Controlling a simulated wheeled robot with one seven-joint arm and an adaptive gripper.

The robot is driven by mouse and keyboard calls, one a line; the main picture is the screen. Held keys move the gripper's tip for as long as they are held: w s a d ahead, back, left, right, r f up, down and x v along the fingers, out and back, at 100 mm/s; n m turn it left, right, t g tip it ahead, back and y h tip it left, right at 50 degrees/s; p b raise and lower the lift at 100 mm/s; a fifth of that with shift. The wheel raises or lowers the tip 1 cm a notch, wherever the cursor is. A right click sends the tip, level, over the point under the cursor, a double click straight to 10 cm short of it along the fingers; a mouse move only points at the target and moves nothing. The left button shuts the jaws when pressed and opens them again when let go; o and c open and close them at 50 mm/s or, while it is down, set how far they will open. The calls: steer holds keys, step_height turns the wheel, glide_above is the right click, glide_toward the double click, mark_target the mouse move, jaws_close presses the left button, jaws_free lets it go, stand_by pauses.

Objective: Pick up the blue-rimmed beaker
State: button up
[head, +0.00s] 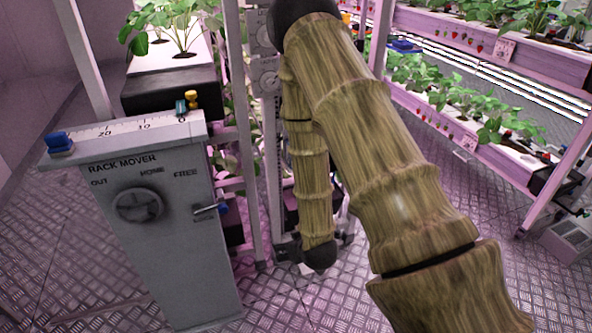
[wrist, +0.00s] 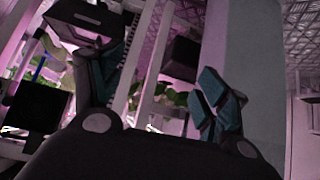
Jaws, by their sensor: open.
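I cannot make out a blue-rimmed beaker in either view. My gripper (wrist: 158,92) shows in the wrist view with its two teal-padded fingers wide apart, open and with nothing seen held between them. In the head view my wood-textured arm crosses the middle and hides part of the racks behind it; I cannot make out the gripper there. A small blue item (head: 405,46) lies by the far right rack, too small to identify.
A grey rack mover cabinet (head: 165,240) with a dial and a ruled top stands at left. A blue knob (head: 58,144) and a small yellow piece (head: 191,98) are on its top. Strawberry racks (head: 500,155) fill the right. Metal floor (head: 60,270) shows at lower left.

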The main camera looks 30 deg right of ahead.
steer(key=w+d+r+m+t+h+b, duration=0.1)
steer(key=w+d+r+t+h+b, duration=0.2)
steer(key=w+d+r+t+b, duration=0.9)
steer(key=shift+w+d+r+g+b, duration=0.2)
steer(key=shift+w+d+g+b, duration=0.55)
steer(key=shift+w, duration=1.3)
steer(key=shift+w+d+r+g+b, duration=0.2)
steer(key=shift+w+d+g+b, duration=0.2)
steer(key=shift+w+d+b, duration=0.95)
steer(key=shift+w+d+r+g+b, duration=0.2)
steer(key=shift+w+d+g+b, duration=0.25)
steer(key=shift+w+b, duration=1.55)
steer(key=shift+w+a+p, duration=0.1)
steer(key=shift+w+p, duration=0.65)
steer(key=c, duration=1.1)
steer(key=shift+r, duration=0.1)
